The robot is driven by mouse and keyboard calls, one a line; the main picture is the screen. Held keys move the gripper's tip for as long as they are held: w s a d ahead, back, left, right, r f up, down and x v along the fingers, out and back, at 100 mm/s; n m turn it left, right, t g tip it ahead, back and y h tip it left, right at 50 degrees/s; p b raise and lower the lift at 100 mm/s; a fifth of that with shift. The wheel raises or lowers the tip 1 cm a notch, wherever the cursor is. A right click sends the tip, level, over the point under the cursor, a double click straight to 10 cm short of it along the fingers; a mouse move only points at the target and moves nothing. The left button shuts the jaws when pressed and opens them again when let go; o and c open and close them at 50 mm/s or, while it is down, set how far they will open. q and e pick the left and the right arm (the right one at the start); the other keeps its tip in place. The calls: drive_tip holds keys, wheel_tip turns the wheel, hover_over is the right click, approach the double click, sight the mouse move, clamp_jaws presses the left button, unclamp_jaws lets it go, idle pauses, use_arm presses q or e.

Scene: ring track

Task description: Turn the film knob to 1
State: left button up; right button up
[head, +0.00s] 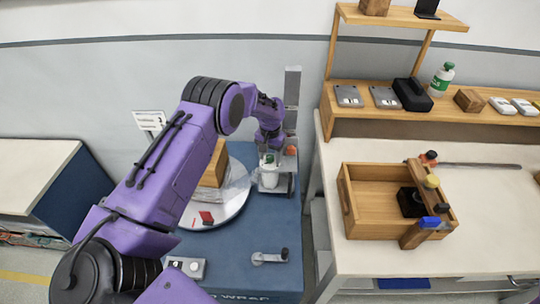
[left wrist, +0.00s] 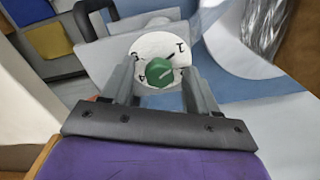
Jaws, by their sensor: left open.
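The film knob (left wrist: 159,71) is a green knob on a round white dial (left wrist: 150,46) with black marks; one at the upper right looks like a 1. My left gripper (left wrist: 158,74) is open, with one finger on each side of the knob. I cannot tell whether the fingers touch it. In the head view my left gripper (head: 269,146) is over the back right of the blue station, pointing down at the knob. My right gripper is not in view.
A round turntable (head: 232,206) with a wrapped box (head: 213,168) stands left of the knob on the blue station (head: 225,250). A grey post (head: 292,95) rises behind. A small control box (head: 187,267) is at the front. A white table with a wooden crate (head: 367,232) is right.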

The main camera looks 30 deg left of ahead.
sight(270, 157)
use_arm(q)
wheel_tip(270, 157, up, 10)
drive_tip(key=b, duration=0.2)
drive_tip(key=shift+r, duration=0.2)
drive_tip(key=shift+w+d, duration=0.1)
